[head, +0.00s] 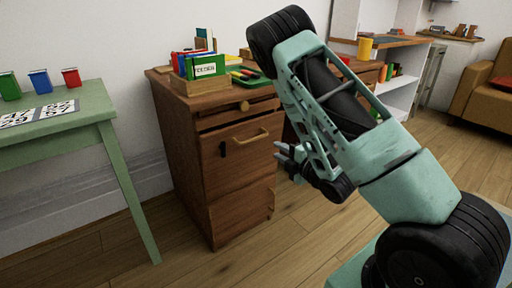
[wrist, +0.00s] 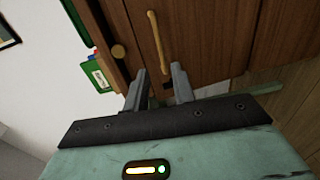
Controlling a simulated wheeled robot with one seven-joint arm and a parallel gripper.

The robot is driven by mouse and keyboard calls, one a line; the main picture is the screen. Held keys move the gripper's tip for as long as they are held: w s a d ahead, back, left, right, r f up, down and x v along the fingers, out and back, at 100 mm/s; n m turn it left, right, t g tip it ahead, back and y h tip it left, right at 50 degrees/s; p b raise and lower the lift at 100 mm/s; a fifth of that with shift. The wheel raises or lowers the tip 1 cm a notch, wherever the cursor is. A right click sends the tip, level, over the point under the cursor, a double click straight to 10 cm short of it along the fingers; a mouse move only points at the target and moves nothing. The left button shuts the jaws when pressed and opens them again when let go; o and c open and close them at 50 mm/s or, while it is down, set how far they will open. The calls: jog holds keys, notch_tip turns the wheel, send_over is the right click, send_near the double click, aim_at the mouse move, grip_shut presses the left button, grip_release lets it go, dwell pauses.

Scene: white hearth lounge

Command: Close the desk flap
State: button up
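The wooden desk cabinet (head: 181,150) stands against the wall. Its front panel (head: 225,170), which I take as the flap, has a brass bar handle (head: 250,138) and a dark keyhole. The panel looks near upright; I cannot tell whether it is fully shut. The handle also shows in the wrist view (wrist: 158,42). My gripper (head: 279,151) is just right of the panel in the head view. In the wrist view my gripper (wrist: 157,70) has its two fingers apart with nothing between them, near the handle's lower end; contact cannot be told.
Above the panel is a drawer with a round knob (head: 243,106). Books (head: 207,67) in a wooden holder and a green tray (head: 250,77) sit on top. A green table (head: 80,104) stands left, with small coloured bins. My arm hides the right side. Floor in front is clear.

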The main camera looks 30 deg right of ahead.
aim_at(256, 138)
jog(key=w+b, duration=0.3)
jog(key=w, duration=0.1)
jog(key=w+b, duration=0.3)
jog(key=w, duration=0.1)
jog(key=w+f+b, duration=0.1)
jog(key=w+b, duration=0.2)
jog(key=w, duration=0.1)
jog(key=shift+w+a, duration=0.25)
jog(key=shift+w, duration=0.15)
grip_shut()
